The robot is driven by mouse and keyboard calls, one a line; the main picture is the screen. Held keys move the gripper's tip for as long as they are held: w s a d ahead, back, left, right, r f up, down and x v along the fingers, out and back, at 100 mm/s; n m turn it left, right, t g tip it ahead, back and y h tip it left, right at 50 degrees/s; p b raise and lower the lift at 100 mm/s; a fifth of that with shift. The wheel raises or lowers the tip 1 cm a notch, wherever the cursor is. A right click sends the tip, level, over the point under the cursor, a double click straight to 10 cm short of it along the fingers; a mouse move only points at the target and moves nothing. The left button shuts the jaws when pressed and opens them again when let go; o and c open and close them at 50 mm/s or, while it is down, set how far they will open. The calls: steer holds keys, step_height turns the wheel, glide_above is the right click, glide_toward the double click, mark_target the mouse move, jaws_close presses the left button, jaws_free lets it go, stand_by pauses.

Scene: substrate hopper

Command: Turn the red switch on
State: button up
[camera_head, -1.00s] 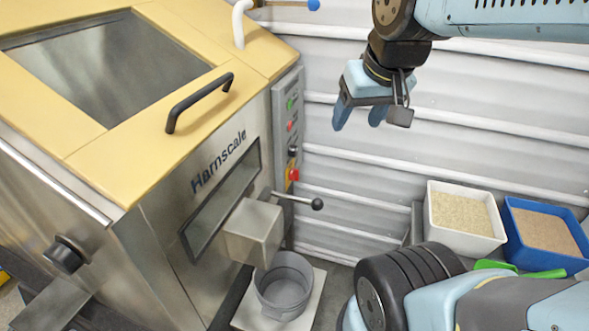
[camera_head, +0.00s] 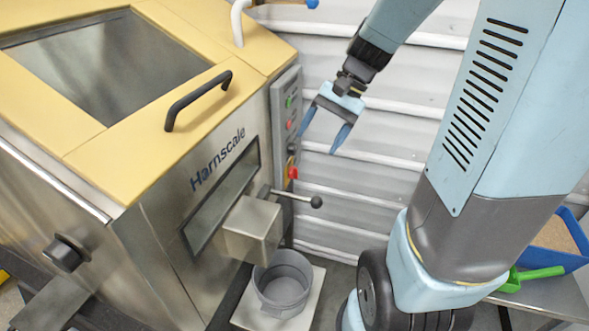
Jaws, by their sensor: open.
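A narrow grey control panel (camera_head: 286,88) runs down the right edge of the steel machine's front. A red knob on a yellow plate (camera_head: 293,173) is near its bottom, and a smaller red button (camera_head: 289,124) is higher up. I cannot tell which of them is the red switch, or its setting. My gripper (camera_head: 320,143) is open and empty, its two blue fingers apart and pointing down. In the picture it is just right of the panel, level with the buttons, with its left finger closest. I see no contact.
A lever with a black ball (camera_head: 316,202) sticks out below the panel. A grey bucket (camera_head: 285,284) stands under the machine's spout (camera_head: 253,230). A blue bin (camera_head: 560,243) and green scoop (camera_head: 535,275) are at right. A ribbed white wall (camera_head: 400,130) is behind.

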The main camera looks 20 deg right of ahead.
steer(key=w+d+f+m+t+y, duration=0.3)
steer(key=w+d+f+m+y, duration=0.15)
steer(key=w+f+m, duration=0.5)
steer(key=w+d+f+m+t+y, duration=0.2)
steer(key=w+d+f+m+y, duration=0.3)
steer(key=f, duration=0.7)
steer(key=m+t, duration=0.5)
steer(key=t, duration=0.1)
glide_toward(294, 173)
steer(key=x, duration=0.8)
steer(key=shift+w+f, duration=0.35)
steer(key=shift+h, duration=0.25)
steer(key=c, duration=1)
steer(key=shift+d, duration=0.15)
steer(key=shift+c, duration=0.3)
